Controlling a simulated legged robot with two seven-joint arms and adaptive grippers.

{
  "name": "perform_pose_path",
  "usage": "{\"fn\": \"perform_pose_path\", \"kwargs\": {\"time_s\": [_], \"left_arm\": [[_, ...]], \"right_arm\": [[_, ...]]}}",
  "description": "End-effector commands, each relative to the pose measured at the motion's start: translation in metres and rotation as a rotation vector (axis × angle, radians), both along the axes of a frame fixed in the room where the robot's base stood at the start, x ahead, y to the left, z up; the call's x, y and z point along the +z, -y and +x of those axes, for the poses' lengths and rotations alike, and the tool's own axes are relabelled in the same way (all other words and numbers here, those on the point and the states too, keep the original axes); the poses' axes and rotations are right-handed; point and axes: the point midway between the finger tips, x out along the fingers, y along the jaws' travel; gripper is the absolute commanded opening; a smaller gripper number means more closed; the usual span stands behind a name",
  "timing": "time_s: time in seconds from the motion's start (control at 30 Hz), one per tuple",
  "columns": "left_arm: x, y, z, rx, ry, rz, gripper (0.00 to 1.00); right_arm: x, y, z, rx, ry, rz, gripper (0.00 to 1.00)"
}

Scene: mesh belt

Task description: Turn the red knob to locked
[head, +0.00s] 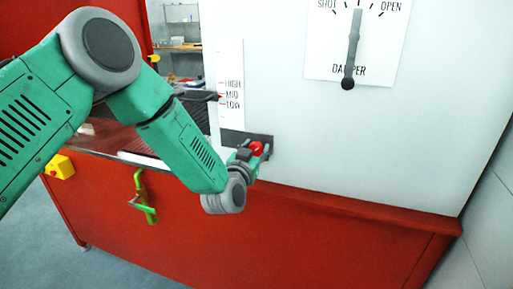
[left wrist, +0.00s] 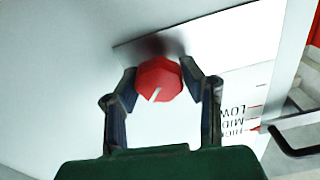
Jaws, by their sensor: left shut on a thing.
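The red knob (head: 257,148) sits on a dark plate (head: 262,139) on the pale panel. In the left wrist view the knob (left wrist: 158,80) is faceted and has a pale pointer line that slants toward the bottom of that picture. My left gripper (left wrist: 159,84) is shut on the knob, with one finger against each side. In the head view my left gripper (head: 252,151) reaches the knob from the left and partly hides it and its plate. No locked mark is readable in either view. My right gripper is not in view.
A HIGH, MID, LOW scale (head: 231,90) is left of the knob, with a dark lever (head: 200,97) beside it. A damper dial (head: 352,50) is above right. A green handle (head: 143,198) and a yellow box (head: 60,167) are on the red front.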

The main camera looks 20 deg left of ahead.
Motion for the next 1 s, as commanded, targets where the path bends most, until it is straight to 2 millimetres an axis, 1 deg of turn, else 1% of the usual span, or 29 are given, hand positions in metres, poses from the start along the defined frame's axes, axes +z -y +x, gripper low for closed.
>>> {"fn": "perform_pose_path", "kwargs": {"time_s": [0.03,0.6,0.8,1.0], "left_arm": [[-0.008,0.002,-0.003,-0.005,-0.017,0.052,0.06],[-0.011,0.002,-0.004,-0.006,-0.002,0.566,0.06],[-0.011,0.002,-0.004,-0.007,0.001,0.691,0.06],[-0.011,0.002,-0.004,-0.007,0.004,0.769,0.06]], "right_arm": [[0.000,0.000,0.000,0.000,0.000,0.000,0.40],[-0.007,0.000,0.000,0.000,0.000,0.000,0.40],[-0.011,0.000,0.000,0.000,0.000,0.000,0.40],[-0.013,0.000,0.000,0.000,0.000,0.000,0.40]]}}
